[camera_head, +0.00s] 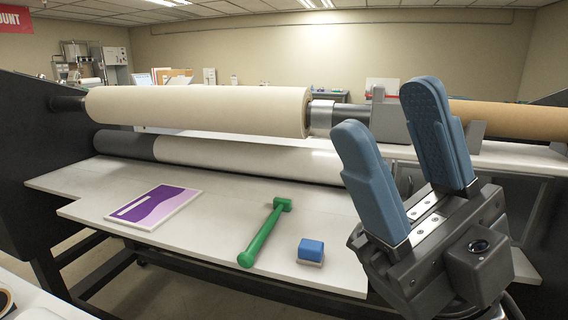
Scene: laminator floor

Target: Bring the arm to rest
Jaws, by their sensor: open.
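My gripper (388,126) is at the right of the view, raised in front of the laminator. Its two blue fingers point up and stand well apart, with nothing between them. It is open and empty. The fingers cover part of the rollers and the table behind them. The lower part of my arm runs out of the picture at the bottom right.
On the white table (200,240) lie a purple-printed panel (155,206), a green hammer-like tool (265,234) and a small blue block (311,249) on a pale base. A large cream roll (200,108) and a grey-white roller (245,155) span behind. A brown roll (505,120) is at right.

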